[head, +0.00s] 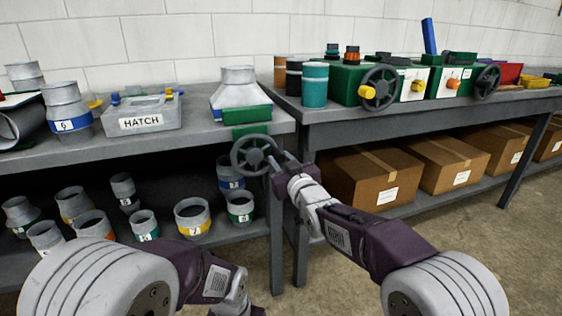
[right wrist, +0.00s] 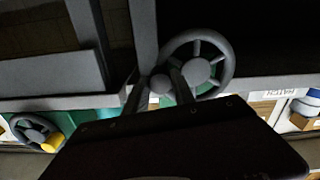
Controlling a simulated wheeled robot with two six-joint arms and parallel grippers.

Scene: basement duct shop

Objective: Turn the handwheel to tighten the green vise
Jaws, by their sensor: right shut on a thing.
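The green vise (head: 246,115) sits at the front edge of the left bench, with a grey duct fitting (head: 236,88) at its jaws. Its grey handwheel (head: 240,150) hangs in front of the bench edge, below the green body. My right gripper (head: 277,163) is at the right side of the wheel. In the right wrist view, the fingers (right wrist: 156,92) are shut on a small round grey knob (right wrist: 160,83) at the rim of the handwheel (right wrist: 212,88). My left arm shows low in the head view, but its gripper is out of frame.
Cardboard boxes (head: 368,178) and several duct rings (head: 192,217) fill the lower shelves.

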